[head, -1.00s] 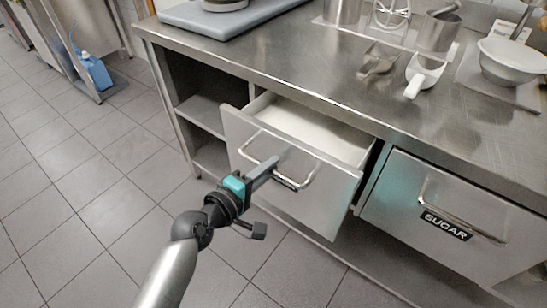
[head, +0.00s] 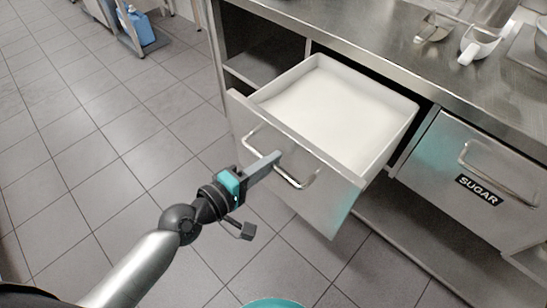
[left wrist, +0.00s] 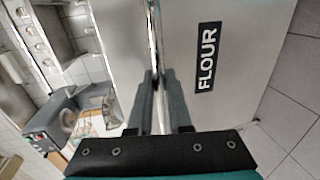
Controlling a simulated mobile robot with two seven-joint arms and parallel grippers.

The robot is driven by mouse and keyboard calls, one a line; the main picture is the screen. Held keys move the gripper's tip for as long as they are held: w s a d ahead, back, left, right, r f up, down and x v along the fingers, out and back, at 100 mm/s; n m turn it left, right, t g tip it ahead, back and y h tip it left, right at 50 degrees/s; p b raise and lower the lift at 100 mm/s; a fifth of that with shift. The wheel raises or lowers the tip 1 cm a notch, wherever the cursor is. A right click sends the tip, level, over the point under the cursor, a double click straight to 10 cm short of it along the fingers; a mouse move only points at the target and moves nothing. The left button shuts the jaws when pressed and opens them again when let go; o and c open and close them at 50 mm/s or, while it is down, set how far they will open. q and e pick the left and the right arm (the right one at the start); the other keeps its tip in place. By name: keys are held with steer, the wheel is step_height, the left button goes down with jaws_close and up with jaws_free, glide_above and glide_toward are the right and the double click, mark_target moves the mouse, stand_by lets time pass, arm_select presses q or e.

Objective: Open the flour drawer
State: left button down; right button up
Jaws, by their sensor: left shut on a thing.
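The flour drawer (head: 325,180) is pulled well out of the steel counter, and white flour (head: 335,105) shows inside it. Its front carries a bar handle (head: 301,184). In the left wrist view the drawer front shows a black FLOUR label (left wrist: 206,58) beside the upright-looking handle bar (left wrist: 155,45). My left gripper (head: 268,164) is shut on the handle, with one finger on each side of the bar (left wrist: 154,100). My right gripper is not in view.
The closed SUGAR drawer (head: 478,180) is to the right. The steel counter top (head: 370,35) above holds a white scoop (head: 478,43) and a metal scoop (head: 434,27). A blue container (head: 138,27) stands far left. The tiled floor (head: 80,150) at left is clear.

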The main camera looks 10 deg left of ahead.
arm_select(q)
steer(key=c, duration=0.8)
jaws_free()
steer(key=shift+c, duration=0.2)
steer(key=b+v, duration=0.1)
steer(key=v, duration=1.4)
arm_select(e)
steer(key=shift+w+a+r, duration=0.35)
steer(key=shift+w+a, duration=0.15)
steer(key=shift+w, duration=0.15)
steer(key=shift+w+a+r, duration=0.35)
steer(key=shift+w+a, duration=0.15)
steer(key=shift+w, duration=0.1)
arm_select(q)
steer(key=shift+s, duration=0.15)
